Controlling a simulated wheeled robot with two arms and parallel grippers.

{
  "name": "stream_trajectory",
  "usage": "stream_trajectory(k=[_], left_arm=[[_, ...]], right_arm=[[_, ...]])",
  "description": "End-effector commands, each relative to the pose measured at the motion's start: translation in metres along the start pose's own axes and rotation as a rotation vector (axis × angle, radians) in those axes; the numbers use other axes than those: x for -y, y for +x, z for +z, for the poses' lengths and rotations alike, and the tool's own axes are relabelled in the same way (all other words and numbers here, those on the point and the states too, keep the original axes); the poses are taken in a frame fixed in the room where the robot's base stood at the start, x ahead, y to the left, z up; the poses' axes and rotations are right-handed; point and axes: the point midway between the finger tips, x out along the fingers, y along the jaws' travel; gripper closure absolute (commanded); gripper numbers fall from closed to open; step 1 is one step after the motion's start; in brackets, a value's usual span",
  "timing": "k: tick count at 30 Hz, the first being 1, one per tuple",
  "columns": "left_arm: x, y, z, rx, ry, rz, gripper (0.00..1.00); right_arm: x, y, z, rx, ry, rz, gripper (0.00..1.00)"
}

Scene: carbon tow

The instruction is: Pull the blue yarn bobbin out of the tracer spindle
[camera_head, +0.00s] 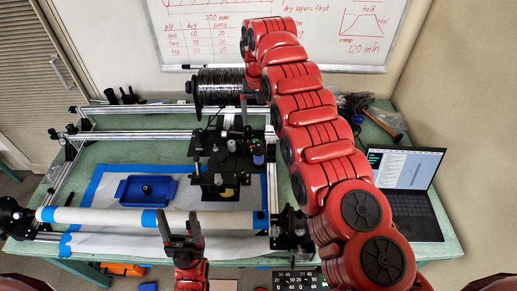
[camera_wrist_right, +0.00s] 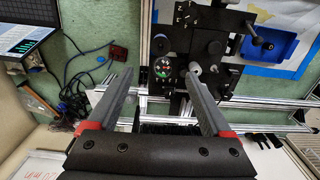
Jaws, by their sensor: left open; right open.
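A small blue piece that looks like the yarn bobbin (camera_head: 258,157) stands upright at the right side of the black carriage (camera_head: 225,150) in the head view. I cannot clearly make out its spindle. In the right wrist view a round part with green and red spots (camera_wrist_right: 162,68) sits on the carriage between my fingers; I cannot tell if it is the bobbin's top. My right gripper (camera_wrist_right: 156,78) is open and empty above the carriage's back side. My left gripper (camera_head: 180,218) is open and empty, pointing up at the front, before the long tube.
A black tow spool (camera_head: 220,86) is beside my right wrist. A pale tube with blue bands (camera_head: 105,216) spans the front. A blue tray (camera_head: 148,190) lies left of the carriage. A laptop (camera_head: 405,180) and hammer (camera_head: 383,124) are at the right, with cables (camera_wrist_right: 75,85) nearby.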

Motion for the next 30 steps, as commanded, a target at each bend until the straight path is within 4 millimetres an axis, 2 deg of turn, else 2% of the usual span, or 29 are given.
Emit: stream_trajectory(k=[1,6,17,20,24,30], left_arm=[[-0.001,-0.014,0.002,0.001,0.000,0.000,0.36],[-0.002,-0.045,0.008,0.001,0.000,0.000,0.36],[-0.005,-0.097,0.016,0.001,0.000,0.000,0.36],[-0.004,-0.087,0.015,0.001,0.000,0.000,0.36],[-0.004,-0.085,0.014,0.000,0.000,0.000,0.36],[-0.004,-0.082,0.014,0.001,0.000,0.000,0.36]], right_arm=[[0.000,0.014,0.001,0.002,0.000,0.000,0.16],[0.000,0.046,0.001,0.004,0.000,0.001,0.16],[0.000,0.100,0.000,0.002,0.000,0.000,0.16],[-0.002,0.102,-0.002,-0.001,0.001,0.003,0.16],[-0.001,0.115,0.000,0.002,0.000,0.002,0.16],[0.000,0.119,0.000,0.001,0.000,0.000,0.16]])
